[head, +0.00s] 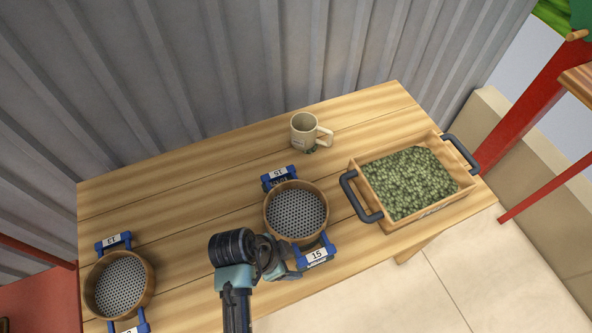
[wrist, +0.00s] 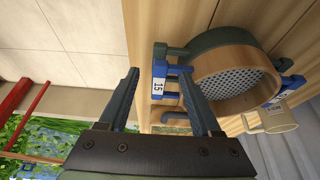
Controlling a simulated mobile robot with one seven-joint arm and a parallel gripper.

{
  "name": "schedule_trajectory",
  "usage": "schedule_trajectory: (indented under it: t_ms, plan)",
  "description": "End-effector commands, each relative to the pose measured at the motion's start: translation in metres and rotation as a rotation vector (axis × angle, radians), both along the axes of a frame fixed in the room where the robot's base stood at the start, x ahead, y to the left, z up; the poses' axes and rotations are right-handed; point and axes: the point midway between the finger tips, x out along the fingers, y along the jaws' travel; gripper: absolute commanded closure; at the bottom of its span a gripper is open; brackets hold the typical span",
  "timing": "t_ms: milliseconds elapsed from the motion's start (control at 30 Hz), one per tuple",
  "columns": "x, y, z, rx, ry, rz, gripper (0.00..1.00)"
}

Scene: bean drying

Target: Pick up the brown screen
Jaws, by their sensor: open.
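Two round screens with brown rims and grey perforated mesh are on the wooden table. One screen (head: 297,212) has blue handles tagged 15 and sits mid-table; the other screen (head: 120,286) has blue handles tagged 13 and sits at the left. My gripper (head: 283,258) is open and empty by the near handle of the 15 screen. In the wrist view, the blue tagged handle (wrist: 159,80) shows between the spread fingers of my gripper (wrist: 163,75), with the 15 screen (wrist: 235,60) beyond to the right. I cannot tell whether the fingers touch the handle.
A beige mug (head: 304,132) stands behind the 15 screen. A wooden tray (head: 424,213) with dark handles, full of green beans, sits to the right. The wooden table (head: 180,212) is clear between the two screens. A grey corrugated wall (head: 220,70) runs behind.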

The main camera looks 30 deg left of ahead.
Motion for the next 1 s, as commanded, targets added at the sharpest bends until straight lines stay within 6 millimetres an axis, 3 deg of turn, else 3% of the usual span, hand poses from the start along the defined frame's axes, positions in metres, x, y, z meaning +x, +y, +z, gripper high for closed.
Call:
schedule_trajectory:
  t_ms: [167,533,833,1000]
  plan:
    - [0.003,-0.003,-0.009,-0.001,0.001,0.000,0.35]
    - [0.018,-0.013,-0.048,0.000,0.000,0.000,0.35]
    - [0.019,-0.013,-0.052,0.002,-0.002,0.000,0.35]
    - [0.019,-0.013,-0.052,0.001,-0.001,0.001,0.64]
